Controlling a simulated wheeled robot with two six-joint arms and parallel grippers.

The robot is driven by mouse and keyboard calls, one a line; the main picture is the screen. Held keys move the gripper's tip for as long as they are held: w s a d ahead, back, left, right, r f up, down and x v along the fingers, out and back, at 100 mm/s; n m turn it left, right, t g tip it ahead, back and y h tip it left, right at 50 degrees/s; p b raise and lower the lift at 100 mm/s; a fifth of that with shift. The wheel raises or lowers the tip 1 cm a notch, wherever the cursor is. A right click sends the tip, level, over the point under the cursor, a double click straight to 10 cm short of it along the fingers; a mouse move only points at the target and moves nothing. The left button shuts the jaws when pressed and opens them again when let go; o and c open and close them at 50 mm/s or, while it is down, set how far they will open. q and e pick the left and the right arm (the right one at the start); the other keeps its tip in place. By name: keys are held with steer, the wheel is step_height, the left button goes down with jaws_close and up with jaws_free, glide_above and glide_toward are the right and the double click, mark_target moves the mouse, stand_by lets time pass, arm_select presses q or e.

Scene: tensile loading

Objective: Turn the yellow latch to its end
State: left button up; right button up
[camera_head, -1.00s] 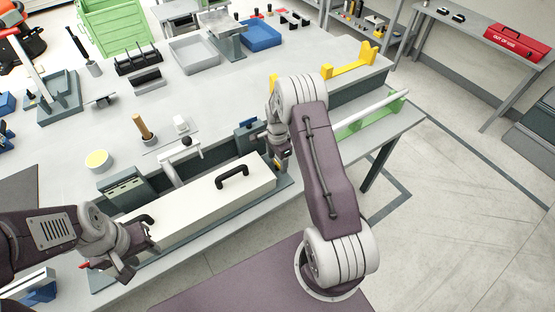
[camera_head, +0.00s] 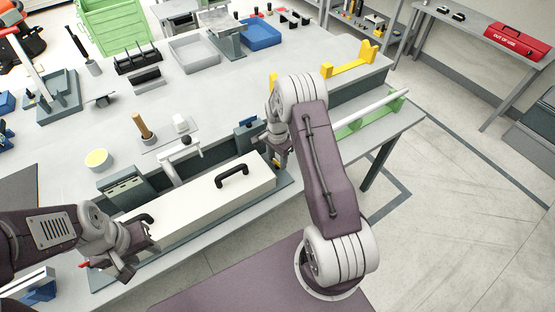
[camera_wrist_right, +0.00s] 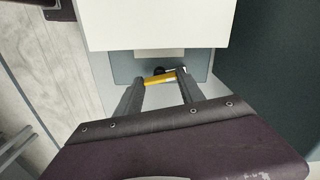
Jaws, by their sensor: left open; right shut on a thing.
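The yellow latch (camera_wrist_right: 160,81) is a short bar with a dark knob at its far side, at the end of a long white box-like cover (camera_head: 205,195). In the right wrist view it lies between the fingers of my right gripper (camera_wrist_right: 158,92), which is shut on it. In the head view my right gripper (camera_head: 277,155) is at the cover's right end and mostly hides the latch. My left gripper (camera_head: 135,247) is open at the cover's left end, close to a black handle there; contact cannot be told.
A black handle (camera_head: 232,174) stands on top of the cover. Behind it are a grey clamp arm (camera_head: 172,165), a dark block (camera_head: 125,187) and a wooden-handled tool (camera_head: 142,126). A green-ended rail (camera_head: 370,113) lies right of my right arm. The floor at right is clear.

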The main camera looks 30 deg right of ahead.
steer(key=n, duration=0.4)
steer(key=shift+n, duration=0.3)
steer(key=n, duration=0.3)
steer(key=shift+n, duration=0.3)
steer(key=n, duration=0.3)
steer(key=shift+n, duration=2.4)
steer(key=o, duration=1.4)
steer(key=shift+c, duration=0.2)
